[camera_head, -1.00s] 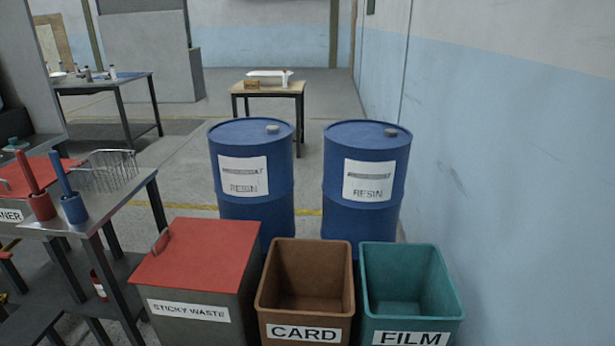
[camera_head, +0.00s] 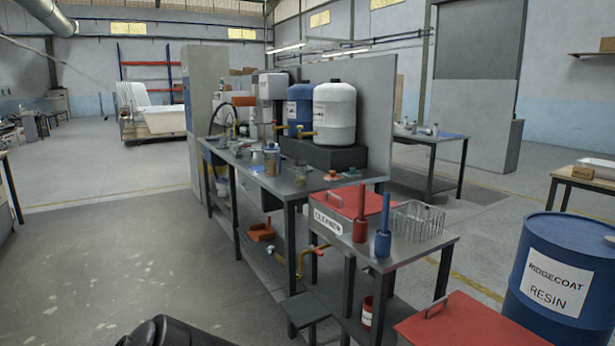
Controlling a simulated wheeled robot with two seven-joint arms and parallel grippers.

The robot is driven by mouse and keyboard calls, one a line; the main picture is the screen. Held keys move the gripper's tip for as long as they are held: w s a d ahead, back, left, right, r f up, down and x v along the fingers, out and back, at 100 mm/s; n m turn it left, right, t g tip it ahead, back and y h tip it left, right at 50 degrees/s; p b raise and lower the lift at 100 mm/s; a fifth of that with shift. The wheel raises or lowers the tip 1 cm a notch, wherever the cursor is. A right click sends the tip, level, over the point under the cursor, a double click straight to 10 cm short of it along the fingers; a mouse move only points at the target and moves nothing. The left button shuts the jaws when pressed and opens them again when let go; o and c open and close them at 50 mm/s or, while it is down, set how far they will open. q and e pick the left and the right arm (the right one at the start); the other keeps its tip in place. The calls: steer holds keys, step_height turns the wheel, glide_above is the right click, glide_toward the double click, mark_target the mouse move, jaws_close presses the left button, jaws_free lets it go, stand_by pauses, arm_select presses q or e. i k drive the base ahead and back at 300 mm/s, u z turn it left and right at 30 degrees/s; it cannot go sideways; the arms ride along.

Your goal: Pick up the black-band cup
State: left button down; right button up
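Small cups stand on the long metal workbench (camera_head: 262,183) in the middle of the view. One cup (camera_head: 271,160) looks greyish with a darker upper part, and a smaller one (camera_head: 300,174) stands to its right, nearer the bench's front end. They are too small and blurred for me to tell which has a black band. Neither gripper is clearly in view. A dark rounded part, apparently of my own arm, shows at the bottom edge, left of centre.
A white drum (camera_head: 334,113) and a blue drum stand on the bench's black block. A lower table (camera_head: 410,250) with a red bin, brushes and a wire basket stands at its near end. A blue resin barrel (camera_head: 562,275) is at right. Open floor (camera_head: 120,240) lies to the left.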

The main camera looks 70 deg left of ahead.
mark_target(301, 167)
steer(key=u, duration=2.65)
steer(key=i, duration=0.3)
steer(key=u, duration=1.15)
steer(key=i, duration=2.15)
steer(key=z, duration=0.25)
steer(key=i, duration=1.45)
steer(key=z, duration=1.25)
